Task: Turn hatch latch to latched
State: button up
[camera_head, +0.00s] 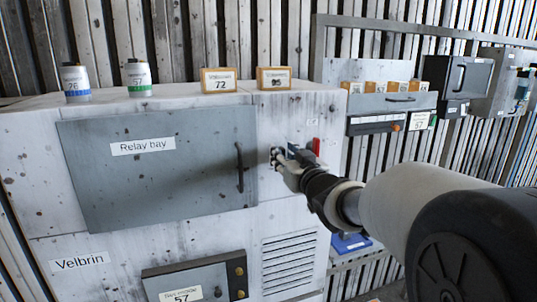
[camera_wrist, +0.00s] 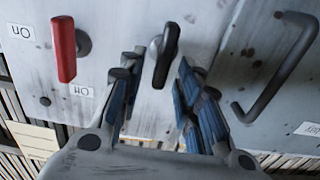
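The dark hatch latch (camera_wrist: 164,52) is a short knob-like lever on the pale cabinet face, between the red switch and the hatch edge. In the wrist view it shows beyond and between the fingertips of my gripper (camera_wrist: 158,75). The fingers, with blue pads, are apart with a gap around the latch's line; I cannot tell whether they touch it. In the head view my gripper (camera_head: 283,160) is close to the cabinet, right of the grey "Relay bay" hatch (camera_head: 110,190), and hides the latch. The hatch looks closed.
A red switch lever (camera_wrist: 64,50) with "On" and "Off" labels is beside the latch; it also shows in the head view (camera_head: 314,146). The hatch's dark bar handle (camera_wrist: 262,88) is on the latch's other side. Jars and labelled boxes stand on the cabinet top (camera_head: 180,102).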

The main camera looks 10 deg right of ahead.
jog(key=shift+c, duration=0.6)
grip_shut()
